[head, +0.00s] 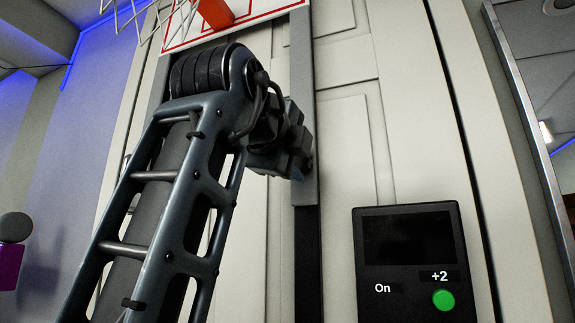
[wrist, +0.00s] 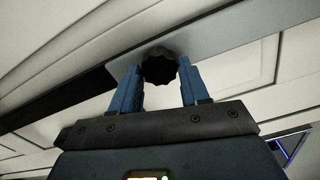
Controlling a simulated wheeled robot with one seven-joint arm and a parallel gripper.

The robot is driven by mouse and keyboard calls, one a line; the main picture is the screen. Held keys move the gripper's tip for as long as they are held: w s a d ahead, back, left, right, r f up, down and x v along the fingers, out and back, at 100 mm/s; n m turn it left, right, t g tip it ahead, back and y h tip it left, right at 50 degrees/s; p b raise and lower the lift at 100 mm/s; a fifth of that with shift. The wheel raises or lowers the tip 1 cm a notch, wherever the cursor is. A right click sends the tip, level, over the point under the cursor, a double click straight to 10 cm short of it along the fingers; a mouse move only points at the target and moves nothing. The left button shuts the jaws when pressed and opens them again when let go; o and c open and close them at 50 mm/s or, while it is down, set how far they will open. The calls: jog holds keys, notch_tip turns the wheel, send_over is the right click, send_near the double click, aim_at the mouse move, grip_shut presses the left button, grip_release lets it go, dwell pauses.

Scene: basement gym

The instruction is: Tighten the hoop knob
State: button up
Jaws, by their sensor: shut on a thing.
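The hoop knob (wrist: 159,68) is black with a scalloped edge and sits on a grey metal post in the wrist view. My gripper (wrist: 159,82) has its two blue fingers on either side of the knob and is shut on it. In the head view, my gripper (head: 292,160) is up against the grey post (head: 304,90), and my arm hides the knob there. The hoop's backboard (head: 262,12), white with red lines, shows at the top of the head view, with part of the orange rim mount and the white net (head: 140,12).
A black scoreboard box (head: 407,290) with a dark screen, "On" and "+2" labels and a green button (head: 443,299) stands at the lower right. A panelled pale wall (head: 350,140) is behind the post. A mirror frame (head: 530,130) is at the far right.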

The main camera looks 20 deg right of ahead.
dwell(0.3)
jog(key=o, duration=1.1)
jog(key=shift+c, duration=0.2)
jog(key=v, duration=0.7)
jog(key=shift+s+a+b, duration=0.3)
jog(key=shift+s+b, duration=0.05)
jog(key=shift+b, duration=0.05)
